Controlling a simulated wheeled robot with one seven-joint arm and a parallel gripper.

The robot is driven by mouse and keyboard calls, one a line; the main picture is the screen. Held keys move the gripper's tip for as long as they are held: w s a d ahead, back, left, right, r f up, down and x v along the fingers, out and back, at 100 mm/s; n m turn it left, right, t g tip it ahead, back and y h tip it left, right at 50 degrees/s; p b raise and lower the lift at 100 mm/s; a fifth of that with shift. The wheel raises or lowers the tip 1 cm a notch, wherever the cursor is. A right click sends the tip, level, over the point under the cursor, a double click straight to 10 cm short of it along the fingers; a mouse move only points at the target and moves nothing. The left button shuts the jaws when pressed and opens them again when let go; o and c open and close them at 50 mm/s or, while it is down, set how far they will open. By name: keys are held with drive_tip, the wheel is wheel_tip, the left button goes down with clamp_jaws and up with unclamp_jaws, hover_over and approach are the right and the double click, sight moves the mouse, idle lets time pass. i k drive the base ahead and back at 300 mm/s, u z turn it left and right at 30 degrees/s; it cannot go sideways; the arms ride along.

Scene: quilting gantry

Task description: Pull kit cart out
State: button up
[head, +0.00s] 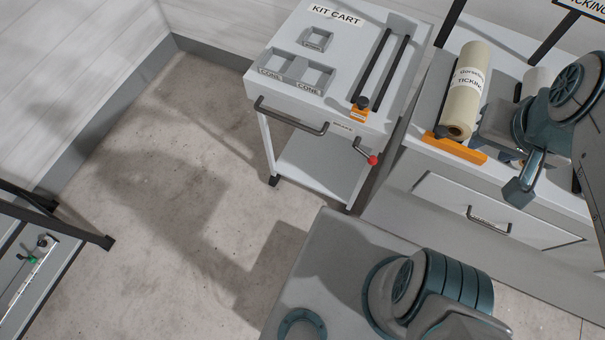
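The kit cart (288,97) is a white wheeled cart with a "KIT CART" label, standing by the back wall beside a cabinet. A dark bar handle (290,121) runs along its front edge. To the right of the handle is a lever with a red knob (372,160), under a small label that seems to read "BRAKE". My gripper (521,188) appears at the right, over the cabinet and well apart from the cart handle. Its fingers are partly hidden by my arm, and I cannot make out a gap between them.
The cart top holds compartments labelled "CONE" and two dark rails with an orange piece (358,113). The cabinet (440,195) at right carries a ticking roll (467,95) in an orange cradle. Bare floor (170,190) lies left of the cart. A dark frame (60,228) stands at far left.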

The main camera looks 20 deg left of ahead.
sight(327, 55)
drive_tip(key=u, duration=0.45)
drive_tip(key=i, duration=0.35)
drive_tip(key=u, duration=1.85)
